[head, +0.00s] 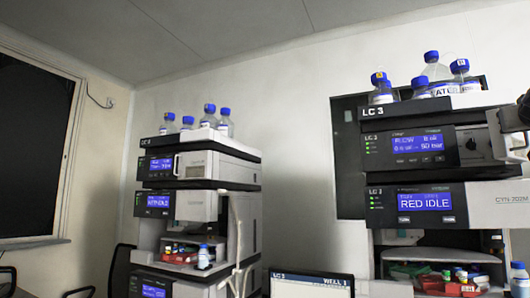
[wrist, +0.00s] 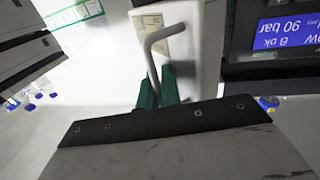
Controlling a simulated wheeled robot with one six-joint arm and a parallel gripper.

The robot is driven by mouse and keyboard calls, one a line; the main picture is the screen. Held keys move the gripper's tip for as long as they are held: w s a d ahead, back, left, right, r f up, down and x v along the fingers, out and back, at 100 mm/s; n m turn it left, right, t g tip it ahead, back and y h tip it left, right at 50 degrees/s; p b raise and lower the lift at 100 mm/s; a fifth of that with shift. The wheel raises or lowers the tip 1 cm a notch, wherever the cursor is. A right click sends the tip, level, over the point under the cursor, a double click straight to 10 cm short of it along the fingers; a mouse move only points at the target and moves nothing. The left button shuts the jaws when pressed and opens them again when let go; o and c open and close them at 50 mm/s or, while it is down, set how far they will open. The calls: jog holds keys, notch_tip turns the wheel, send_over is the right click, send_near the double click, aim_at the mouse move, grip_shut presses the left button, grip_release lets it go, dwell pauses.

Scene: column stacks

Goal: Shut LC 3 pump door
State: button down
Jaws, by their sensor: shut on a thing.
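The right stack, labelled LC 3, has its pump module (head: 410,143) near the top, with a blue flow and pressure display. A white panel (head: 508,142), seemingly the pump door, stands out from its right side at the picture's edge; its angle is hard to judge. In the wrist view, the white door (wrist: 195,65) stands beside the upside-down blue display (wrist: 287,30). Its grey bent handle (wrist: 153,55) runs down between my teal fingers. My gripper (wrist: 160,88) is shut on the handle; the dark wrist plate hides the finger bases.
Bottles (head: 430,72) with blue caps stand on the right stack. A second stack (head: 190,190) stands at left, also with bottles on top. A monitor (head: 310,284) sits low between them. Open space lies between the stacks.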

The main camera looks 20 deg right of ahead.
jog(key=shift+w+a+r, duration=0.2)
jog(key=shift+w+a, duration=0.05)
dwell(0.5)
jog(key=c, duration=1.9)
grip_release()
jog(key=shift+s+f, duration=0.15)
jog(key=shift+s, duration=0.05)
jog(key=shift+s+a+f, duration=0.1)
jog(key=shift+s+f, duration=0.05)
jog(key=shift+f, duration=0.05)
